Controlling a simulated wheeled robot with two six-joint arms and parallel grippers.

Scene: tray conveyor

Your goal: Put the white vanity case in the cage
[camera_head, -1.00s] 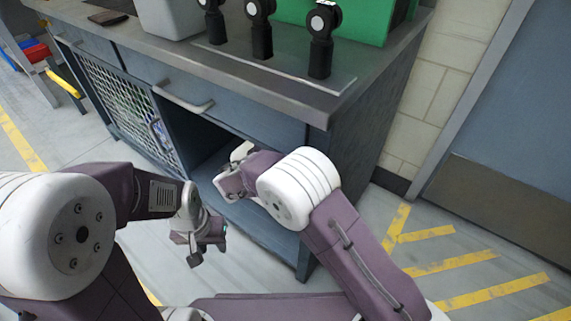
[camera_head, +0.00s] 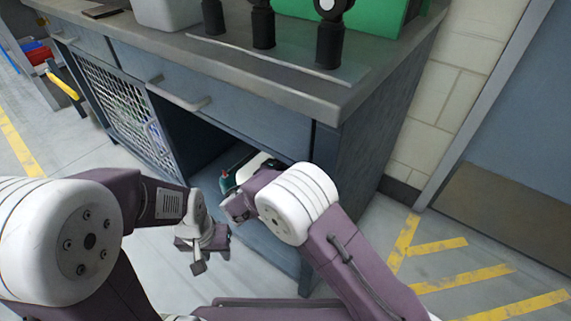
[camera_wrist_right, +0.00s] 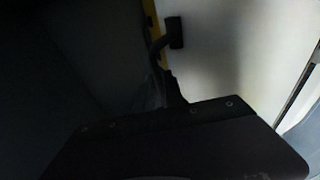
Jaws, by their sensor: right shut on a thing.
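A white thing with a dark teal end, which looks like the white vanity case (camera_head: 257,164), shows in the head view at the mouth of the open bench compartment, partly hidden by my right arm. My right gripper (camera_head: 232,192) is at its near side and shut on it; the fingertips are mostly hidden. In the right wrist view a pale surface (camera_wrist_right: 225,45) with a dark handle-like part fills the upper right. The wire-mesh front of the cage (camera_head: 126,112) is left of the open compartment. My left gripper (camera_head: 208,256) is open and empty, low in front of the bench.
The grey bench top (camera_head: 275,80) overhangs the compartment and carries a row of black stands, a grey bin (camera_head: 168,12) and a green box (camera_head: 375,18). Drawer handles stick out above the compartment. Floor at right is clear, with yellow stripes.

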